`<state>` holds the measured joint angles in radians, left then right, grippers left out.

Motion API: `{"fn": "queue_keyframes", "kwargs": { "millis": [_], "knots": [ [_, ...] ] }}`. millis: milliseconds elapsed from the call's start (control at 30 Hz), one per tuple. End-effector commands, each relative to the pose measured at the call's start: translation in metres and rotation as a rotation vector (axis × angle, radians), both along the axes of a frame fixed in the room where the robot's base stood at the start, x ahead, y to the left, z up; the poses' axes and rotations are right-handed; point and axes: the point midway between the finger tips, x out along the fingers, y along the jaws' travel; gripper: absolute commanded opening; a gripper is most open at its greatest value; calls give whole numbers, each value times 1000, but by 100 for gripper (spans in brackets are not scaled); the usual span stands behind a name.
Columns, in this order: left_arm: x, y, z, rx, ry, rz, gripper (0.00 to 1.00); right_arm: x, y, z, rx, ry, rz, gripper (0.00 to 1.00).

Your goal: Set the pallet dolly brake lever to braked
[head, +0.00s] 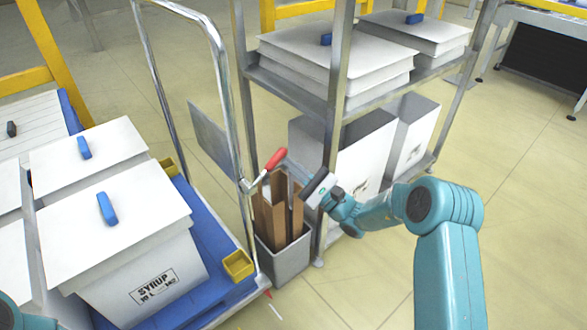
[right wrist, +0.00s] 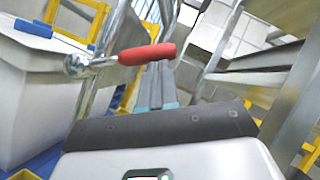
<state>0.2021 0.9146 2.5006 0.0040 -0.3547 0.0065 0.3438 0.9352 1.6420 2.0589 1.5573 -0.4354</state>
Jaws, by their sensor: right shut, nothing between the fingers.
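The brake lever has a red grip (head: 276,158) on a metal arm, mounted on the upright of the dolly's handle frame. It slants up and to the right in the head view. In the right wrist view the red grip (right wrist: 147,53) lies nearly level, its right end just beyond my fingertips. My right gripper (head: 297,171) is shut and empty, close beside the grip; I cannot tell whether they touch. Its closed fingers (right wrist: 160,82) also show in the wrist view. The blue pallet dolly (head: 205,232) stands at left. My left gripper is out of view.
White lidded syrup boxes (head: 125,215) stand on the dolly. A grey bin with brown cardboard pieces (head: 285,262) sits just below the lever. A metal shelf rack (head: 340,110) with white boxes stands close behind my right gripper. Floor at right is clear.

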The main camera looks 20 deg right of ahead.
Motion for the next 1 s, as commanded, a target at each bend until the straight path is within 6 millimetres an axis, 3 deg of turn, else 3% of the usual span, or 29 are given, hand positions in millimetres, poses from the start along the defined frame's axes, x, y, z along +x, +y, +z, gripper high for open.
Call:
{"fn": "queue_keyframes", "kwargs": {
  "millis": [100,467,1000],
  "knots": [
    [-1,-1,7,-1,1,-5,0,-1,3,16,-102,-41,0,0],
    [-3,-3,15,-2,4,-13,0,-8,22,48,-425,-158,0,0],
    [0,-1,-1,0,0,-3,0,-22,60,74,-839,-308,1,0]
  ]
}}
